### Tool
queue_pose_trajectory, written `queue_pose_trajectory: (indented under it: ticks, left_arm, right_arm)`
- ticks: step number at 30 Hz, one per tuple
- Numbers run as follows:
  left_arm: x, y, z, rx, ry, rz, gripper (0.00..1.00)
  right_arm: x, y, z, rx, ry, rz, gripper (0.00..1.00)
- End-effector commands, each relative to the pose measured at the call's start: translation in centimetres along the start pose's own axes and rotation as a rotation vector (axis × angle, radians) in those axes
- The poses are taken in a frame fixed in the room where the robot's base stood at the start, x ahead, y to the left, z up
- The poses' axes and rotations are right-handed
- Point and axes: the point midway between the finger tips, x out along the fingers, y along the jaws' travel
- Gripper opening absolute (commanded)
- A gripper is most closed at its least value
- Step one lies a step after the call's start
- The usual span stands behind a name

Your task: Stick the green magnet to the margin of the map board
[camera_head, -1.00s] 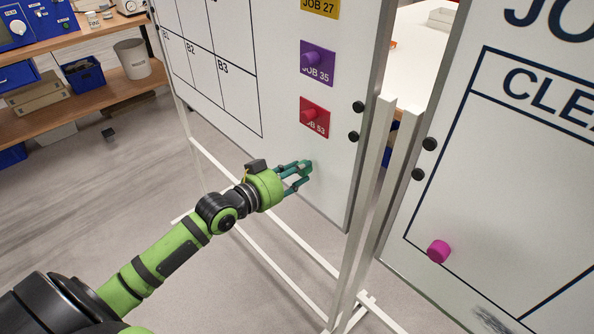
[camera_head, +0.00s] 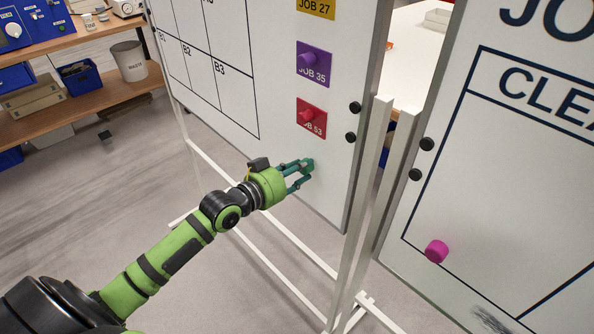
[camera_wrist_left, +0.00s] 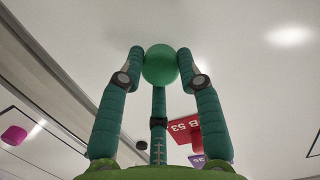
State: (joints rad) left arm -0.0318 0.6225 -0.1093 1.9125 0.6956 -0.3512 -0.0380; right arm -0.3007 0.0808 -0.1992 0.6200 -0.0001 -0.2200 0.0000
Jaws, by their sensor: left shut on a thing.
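My left gripper (camera_head: 304,172) is at the lower right margin of the map board (camera_head: 330,186), below the red JOB 53 card. It is shut on the green magnet (camera_wrist_left: 161,65), a round green piece between the fingertips in the left wrist view. In the head view the fingers partly hide the magnet, which is close to the white board face. I cannot tell whether it touches the board. My right gripper is not in view.
A red magnet (camera_head: 307,115) holds the JOB 53 card, and a purple magnet (camera_head: 309,58) holds the JOB 35 card above. A second board (camera_head: 500,190) with a magenta magnet (camera_head: 436,251) stands at the right. Blank margin surrounds my left gripper.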

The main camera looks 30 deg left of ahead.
Motion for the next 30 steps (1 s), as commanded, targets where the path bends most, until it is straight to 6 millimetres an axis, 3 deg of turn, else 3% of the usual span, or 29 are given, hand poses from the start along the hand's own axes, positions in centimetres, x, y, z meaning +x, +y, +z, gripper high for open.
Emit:
queue_pose_trajectory:
  ticks: [13,14,15,16,26,30]
  left_arm:
    - [0.1,0.0,-0.1,0.0,0.001,0.0,0.2]
    - [0.1,0.0,-0.1,0.0,0.001,0.0,0.43]
    - [0.1,0.0,-0.1,0.0,0.001,0.0,0.59]
    - [0.1,0.0,-0.1,0.0,0.001,0.0,0.63]
    - [-0.1,0.0,0.0,0.0,-0.002,-0.001,0.63]
    - [-1.8,-0.1,0.2,0.0,-0.005,-0.001,0.63]
  right_arm:
    - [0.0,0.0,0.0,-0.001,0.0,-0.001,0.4]
    - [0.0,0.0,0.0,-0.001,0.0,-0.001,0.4]
    - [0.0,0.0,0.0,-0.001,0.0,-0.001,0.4]
    - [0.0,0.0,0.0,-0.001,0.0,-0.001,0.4]
    - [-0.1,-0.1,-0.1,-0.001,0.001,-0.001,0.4]
    - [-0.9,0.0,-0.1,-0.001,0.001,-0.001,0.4]
